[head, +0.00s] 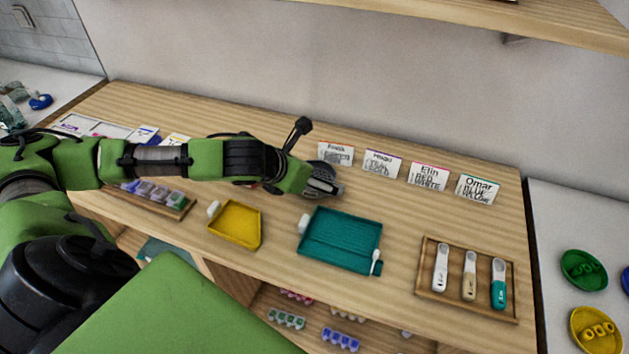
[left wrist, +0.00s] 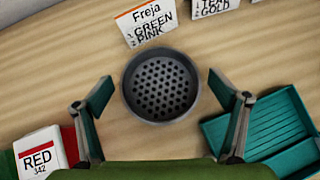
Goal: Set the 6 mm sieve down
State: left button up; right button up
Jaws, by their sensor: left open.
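The sieve (left wrist: 160,86) is a dark grey round dish with a perforated bottom. In the left wrist view it rests on the wooden counter, just in front of the Freja card (left wrist: 147,22). My left gripper (left wrist: 161,88) is open, with one finger on each side of the sieve and a visible gap to both. In the head view my left gripper (head: 322,180) hangs over the counter and mostly hides the sieve. No size mark on the sieve can be read. My right gripper is in neither view.
A teal tray (head: 341,233) and a yellow tray (head: 236,223) stand in front. A wooden rack (head: 425,279) holds three scoops at right. Name cards, including the Omar card (head: 478,189), line the back. A container labelled RED (left wrist: 38,150) is at left in the wrist view.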

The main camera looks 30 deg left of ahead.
pick_arm(q)
jog(key=c, duration=1.3)
jog(key=shift+r, duration=0.1)
